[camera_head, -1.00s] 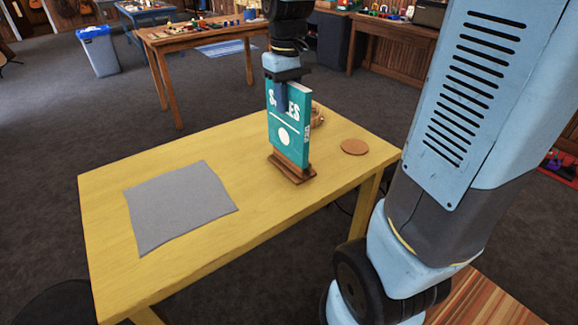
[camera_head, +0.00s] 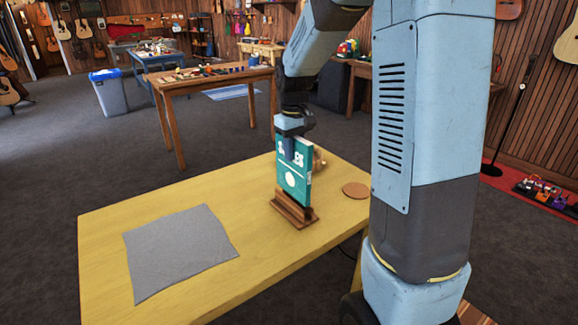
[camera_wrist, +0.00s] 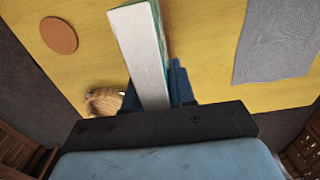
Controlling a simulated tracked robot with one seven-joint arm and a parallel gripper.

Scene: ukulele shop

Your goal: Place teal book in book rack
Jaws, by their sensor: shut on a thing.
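The teal book (camera_head: 293,182) stands upright in the wooden book rack (camera_head: 294,211) on the yellow table, its lower end at the rack. My gripper (camera_head: 294,148) comes down from above and is shut on the upper part of the book. In the wrist view the book's pale page edge (camera_wrist: 141,50) runs up from between my gripper's fingers (camera_wrist: 160,88). Whether the book's bottom rests on the rack's base is hard to tell, as the rack's front hides it.
A grey cloth (camera_head: 180,252) lies on the left of the yellow table (camera_head: 110,235). A round cork coaster (camera_head: 356,190) is right of the rack. A small wooden object (camera_head: 319,158) is behind the book. Bare table lies between cloth and rack.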

